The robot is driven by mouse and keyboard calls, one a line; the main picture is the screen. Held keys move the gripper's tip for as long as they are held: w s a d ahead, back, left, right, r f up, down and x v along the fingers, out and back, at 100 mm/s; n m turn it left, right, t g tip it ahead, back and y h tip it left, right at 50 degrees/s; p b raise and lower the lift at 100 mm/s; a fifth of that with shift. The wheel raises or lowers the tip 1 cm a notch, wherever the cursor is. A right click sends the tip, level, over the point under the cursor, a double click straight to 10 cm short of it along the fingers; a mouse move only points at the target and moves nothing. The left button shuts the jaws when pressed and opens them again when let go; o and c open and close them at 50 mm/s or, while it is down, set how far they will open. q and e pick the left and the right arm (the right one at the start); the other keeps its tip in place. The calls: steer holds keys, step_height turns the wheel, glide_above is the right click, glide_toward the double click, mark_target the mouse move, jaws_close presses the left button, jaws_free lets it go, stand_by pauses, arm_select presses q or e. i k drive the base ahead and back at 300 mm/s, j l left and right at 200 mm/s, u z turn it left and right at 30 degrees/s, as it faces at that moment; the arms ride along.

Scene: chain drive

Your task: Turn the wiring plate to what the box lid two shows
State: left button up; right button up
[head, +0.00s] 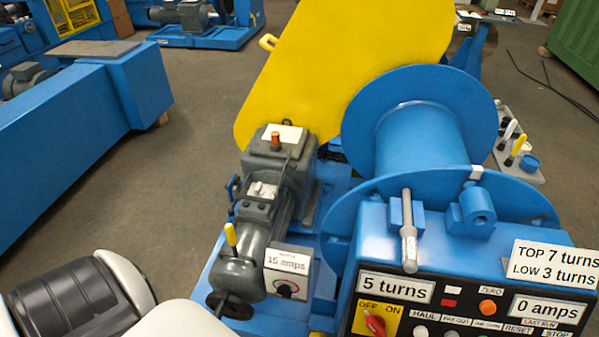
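I cannot single out a wiring plate or a box lid two for certain. A grey motor (251,235) lies along the blue base, with a small open-looking box holding pale parts (263,191) on its top; its details are too small to read. A grey housing (279,160) behind it carries a pale plate (283,134) and an orange-red plug. A grey box (287,272) beside the motor reads "15 amps" and has a dark knob with a red mark. Neither gripper shows; only white and black parts of my arm are at the lower left.
A blue winch drum (418,140) stands right of the motor, with a large yellow guard (345,60) behind. The control panel (470,310) reads "5 turns" and "0 amps". A sign (555,265) reads "TOP 7 turns, LOW 3 turns". Open floor (190,130) lies left.

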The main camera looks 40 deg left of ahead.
mark_target(260, 191)
steer(key=i+l+u, duration=0.25)
steer(key=l, duration=0.15)
steer(key=l+u, duration=0.2)
steer(key=l, duration=0.25)
steer(key=l+u, duration=0.25)
steer(key=l, duration=0.2)
steer(key=u, duration=1.15)
steer(key=i+l, duration=0.05)
